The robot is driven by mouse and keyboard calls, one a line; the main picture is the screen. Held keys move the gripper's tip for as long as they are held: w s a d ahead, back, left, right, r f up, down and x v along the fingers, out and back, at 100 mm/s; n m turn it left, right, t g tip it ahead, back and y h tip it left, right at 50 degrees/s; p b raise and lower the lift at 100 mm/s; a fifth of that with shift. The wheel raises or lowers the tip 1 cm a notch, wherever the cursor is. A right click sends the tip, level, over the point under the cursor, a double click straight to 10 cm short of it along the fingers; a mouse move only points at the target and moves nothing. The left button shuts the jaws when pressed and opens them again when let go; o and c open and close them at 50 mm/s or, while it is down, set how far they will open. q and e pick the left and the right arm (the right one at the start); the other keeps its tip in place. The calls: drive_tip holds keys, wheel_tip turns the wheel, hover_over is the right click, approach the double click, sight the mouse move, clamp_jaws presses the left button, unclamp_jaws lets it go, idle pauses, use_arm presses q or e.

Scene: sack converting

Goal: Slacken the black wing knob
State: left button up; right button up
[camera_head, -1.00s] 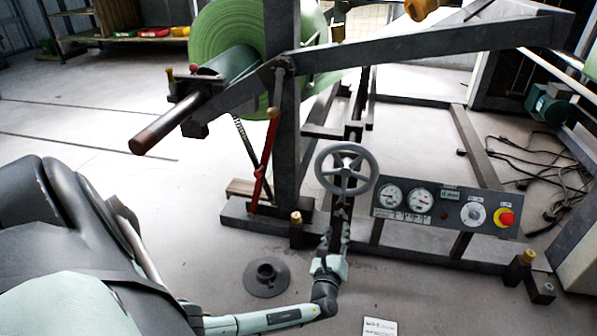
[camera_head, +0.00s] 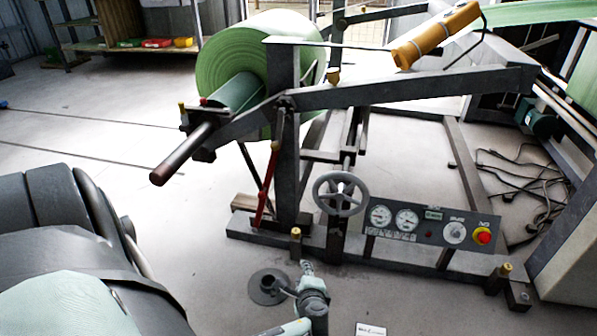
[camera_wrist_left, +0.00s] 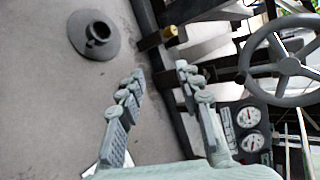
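I cannot make out the black wing knob for certain in either view. The green roll (camera_head: 235,50) sits on a shaft (camera_head: 180,155) in the grey stand (camera_head: 287,150); a small red part shows by the shaft's support. My left gripper (camera_head: 307,268) is low in front of the stand, below the handwheel (camera_head: 341,194) and apart from it. In the left wrist view its two fingers (camera_wrist_left: 160,72) are spread with nothing between them, and the handwheel (camera_wrist_left: 285,65) is to their right. My right gripper is not in view.
A control panel (camera_head: 432,226) with gauges and a red button is right of the handwheel. A dark flanged disc (camera_head: 268,287) lies on the floor beside my left gripper. Yellow-capped posts (camera_head: 295,243) rise from the base. Cables (camera_head: 520,190) lie at right. Floor is clear at left.

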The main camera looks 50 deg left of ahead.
use_arm(q)
drive_tip(key=s+d+r+n+g+h+p, duration=0.1)
drive_tip(key=s+d+r+n+h+p, duration=0.1)
drive_tip(key=s, duration=0.3)
drive_tip(key=shift+s+d+r+n+g+h+p, duration=0.2)
drive_tip(key=shift+d+r+n+g+h+p, duration=0.15)
drive_tip(key=shift+d+r+n+p, duration=0.4)
drive_tip(key=shift+d+f, duration=0.1)
drive_tip(key=shift+f, duration=0.05)
